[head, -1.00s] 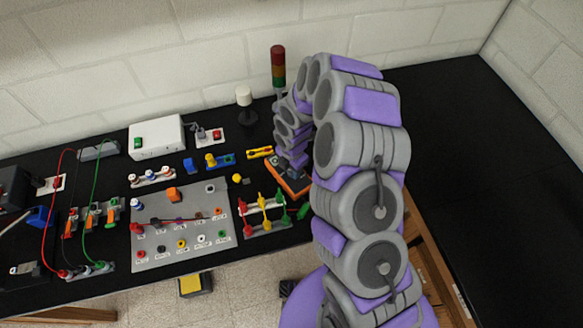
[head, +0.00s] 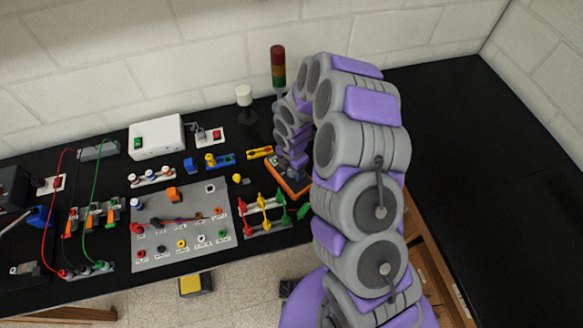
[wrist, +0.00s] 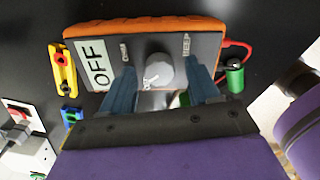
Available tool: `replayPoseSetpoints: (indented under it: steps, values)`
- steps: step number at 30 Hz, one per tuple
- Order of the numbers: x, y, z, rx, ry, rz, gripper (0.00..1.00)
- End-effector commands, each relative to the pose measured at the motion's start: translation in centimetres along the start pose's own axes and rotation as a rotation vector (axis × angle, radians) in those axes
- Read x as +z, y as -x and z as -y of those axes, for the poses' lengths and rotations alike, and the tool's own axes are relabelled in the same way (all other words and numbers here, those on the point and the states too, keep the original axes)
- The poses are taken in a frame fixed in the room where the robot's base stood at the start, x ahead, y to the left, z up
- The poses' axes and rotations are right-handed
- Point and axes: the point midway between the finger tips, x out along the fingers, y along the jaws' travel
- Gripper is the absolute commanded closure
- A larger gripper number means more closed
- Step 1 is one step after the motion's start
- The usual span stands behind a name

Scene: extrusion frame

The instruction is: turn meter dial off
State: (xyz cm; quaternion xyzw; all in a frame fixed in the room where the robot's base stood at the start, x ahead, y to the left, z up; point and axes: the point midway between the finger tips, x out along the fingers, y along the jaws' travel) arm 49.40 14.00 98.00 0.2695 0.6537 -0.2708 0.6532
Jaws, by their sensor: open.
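The meter (wrist: 140,28) is an orange-edged box with a grey face, filling the upper middle of the wrist view. It carries a large OFF label (wrist: 97,65) at left and a round grey dial (wrist: 159,72) in the middle. In the head view the meter (head: 287,178) shows only partly, beside my arm. My gripper (wrist: 162,82) has its two blue-grey fingers apart, one on each side of the dial. I cannot tell whether either finger touches it. The dial's pointer is hard to read.
A yellow part (wrist: 62,72) lies left of the meter, and a green cylinder (wrist: 235,75) with a red lead stands at its right. A grey panel (head: 160,252) with several knobs and a stack light (head: 278,66) stand on the black bench. The bench at right (head: 480,150) is clear.

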Motion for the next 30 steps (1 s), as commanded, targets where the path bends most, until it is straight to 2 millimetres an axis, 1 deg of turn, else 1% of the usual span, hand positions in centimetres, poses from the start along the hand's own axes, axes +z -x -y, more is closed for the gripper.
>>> replayPoseSetpoints:
  steps: [5,8,24,30]
  values:
    - [0.0,1.5,-0.1,0.002,0.000,0.001,0.39]
    - [0.0,3.1,-0.2,0.006,0.000,0.001,0.39]
    - [0.1,13.7,-0.3,0.006,0.000,0.002,0.39]
    - [0.0,16.3,-0.3,0.001,0.001,0.001,0.39]
